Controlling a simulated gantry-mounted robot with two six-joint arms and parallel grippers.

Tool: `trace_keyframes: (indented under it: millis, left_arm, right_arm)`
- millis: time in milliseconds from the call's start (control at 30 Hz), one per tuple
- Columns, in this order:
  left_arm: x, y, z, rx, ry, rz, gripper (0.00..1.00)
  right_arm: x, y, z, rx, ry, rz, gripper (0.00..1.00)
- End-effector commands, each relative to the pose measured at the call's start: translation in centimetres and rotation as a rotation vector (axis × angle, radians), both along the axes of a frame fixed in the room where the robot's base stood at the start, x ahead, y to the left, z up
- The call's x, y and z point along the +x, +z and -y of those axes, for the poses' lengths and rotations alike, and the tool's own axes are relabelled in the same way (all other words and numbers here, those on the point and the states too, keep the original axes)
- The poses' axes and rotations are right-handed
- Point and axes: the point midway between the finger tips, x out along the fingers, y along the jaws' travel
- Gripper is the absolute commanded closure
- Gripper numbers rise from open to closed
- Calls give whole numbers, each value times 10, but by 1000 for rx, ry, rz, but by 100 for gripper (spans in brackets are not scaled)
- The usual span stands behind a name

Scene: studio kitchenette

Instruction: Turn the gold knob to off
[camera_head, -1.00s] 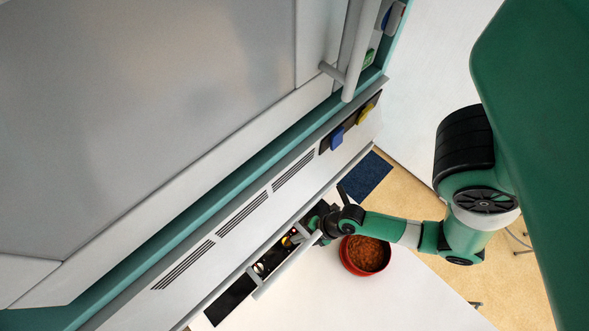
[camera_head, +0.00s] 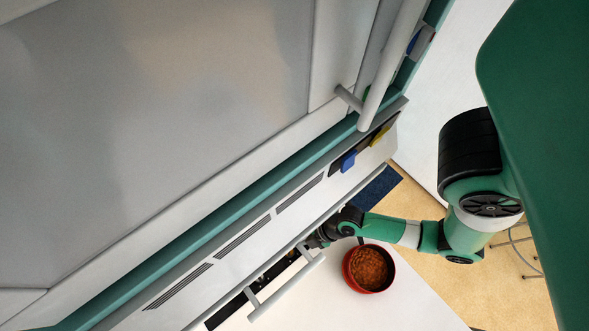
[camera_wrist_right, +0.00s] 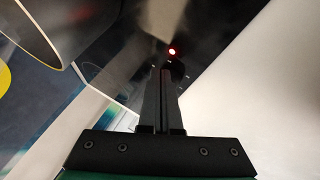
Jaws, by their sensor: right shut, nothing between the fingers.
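I cannot pick out the gold knob clearly in either current view. In the head view, the dark control strip (camera_head: 233,303) on the white front is partly covered by the bar handle and my right gripper. My right gripper (camera_head: 314,242) is at the upper end of this strip, beside the handle. In the right wrist view, its fingers (camera_wrist_right: 162,78) are shut and empty. They point at a dark surface with a lit red dot (camera_wrist_right: 172,51) and small white marks just past the tips. Whether they touch anything is unclear. My left gripper is not in view.
A grey bar handle (camera_head: 286,287) stands out from the front near my right gripper. A red bowl of brown food (camera_head: 368,268) sits on the white surface close to my right arm. Blue (camera_head: 348,160) and yellow (camera_head: 379,136) tabs sit higher on the front.

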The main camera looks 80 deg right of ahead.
Motion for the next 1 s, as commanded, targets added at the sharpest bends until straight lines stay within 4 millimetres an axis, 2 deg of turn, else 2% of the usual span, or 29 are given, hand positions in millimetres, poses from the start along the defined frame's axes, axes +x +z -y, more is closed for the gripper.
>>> trace_keyframes:
  millis: [533,1000]
  left_arm:
    - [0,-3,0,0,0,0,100]
    - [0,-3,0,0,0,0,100]
  right_arm:
    - [15,0,7,0,0,0,100]
    - [16,0,7,0,0,0,100]
